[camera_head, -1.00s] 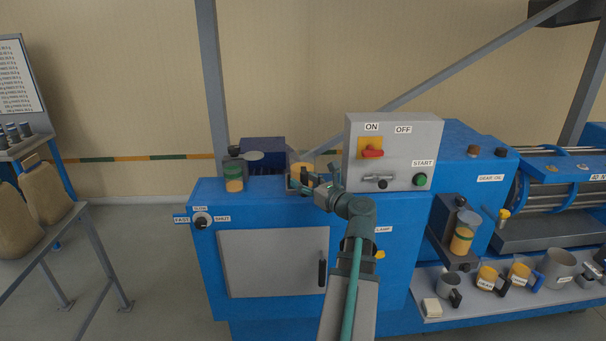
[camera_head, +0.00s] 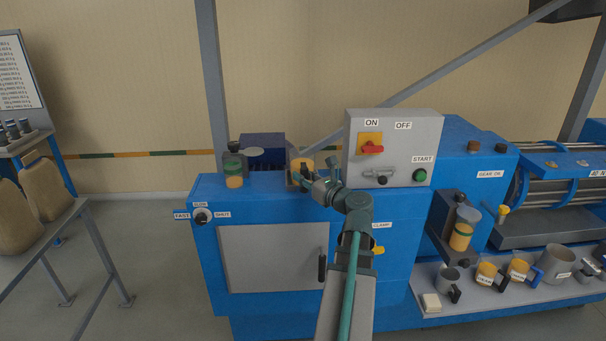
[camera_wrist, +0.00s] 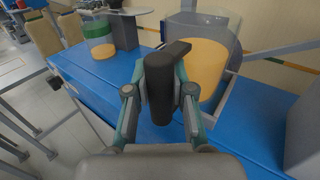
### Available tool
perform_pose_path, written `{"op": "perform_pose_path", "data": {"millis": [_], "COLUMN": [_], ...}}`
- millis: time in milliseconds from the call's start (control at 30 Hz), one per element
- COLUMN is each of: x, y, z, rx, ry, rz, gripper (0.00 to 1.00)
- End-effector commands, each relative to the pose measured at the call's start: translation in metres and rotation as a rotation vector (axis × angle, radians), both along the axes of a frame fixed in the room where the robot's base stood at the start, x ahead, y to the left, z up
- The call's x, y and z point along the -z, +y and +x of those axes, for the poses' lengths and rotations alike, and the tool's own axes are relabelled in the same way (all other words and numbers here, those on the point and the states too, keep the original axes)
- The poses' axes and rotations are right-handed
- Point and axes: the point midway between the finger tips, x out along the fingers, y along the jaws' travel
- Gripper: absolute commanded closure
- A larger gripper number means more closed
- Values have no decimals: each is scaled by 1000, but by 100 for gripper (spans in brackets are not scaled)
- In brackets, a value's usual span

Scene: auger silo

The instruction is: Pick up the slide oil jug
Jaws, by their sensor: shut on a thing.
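A clear jug with amber oil (camera_head: 302,164) stands on the blue cabinet top, left of the grey switch panel; I take it to be the slide oil jug, though no label is readable. In the wrist view the jug (camera_wrist: 207,62) fills the upper right, and its black handle (camera_wrist: 160,92) points toward me. My gripper (camera_head: 306,182) is at the jug's near side. In the wrist view my gripper (camera_wrist: 160,103) has its fingers on both sides of the handle, shut on it. The handle hides part of the jug; whether its base touches the cabinet is unclear.
A green-banded container (camera_head: 234,174) stands left of the jug on the cabinet top. The grey switch panel (camera_head: 394,148) rises close on the right. A dark blue box (camera_head: 263,148) is behind. More cups and jugs stand on the lower right shelf (camera_head: 500,297).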

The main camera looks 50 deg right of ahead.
Motion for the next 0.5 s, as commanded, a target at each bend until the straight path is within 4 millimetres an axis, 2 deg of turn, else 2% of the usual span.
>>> {"op": "perform_pose_path", "data": {"millis": [500], "x": [-9], "y": [0], "z": [0], "rx": [0], "ry": [-2], "rz": [0], "gripper": [100]}}
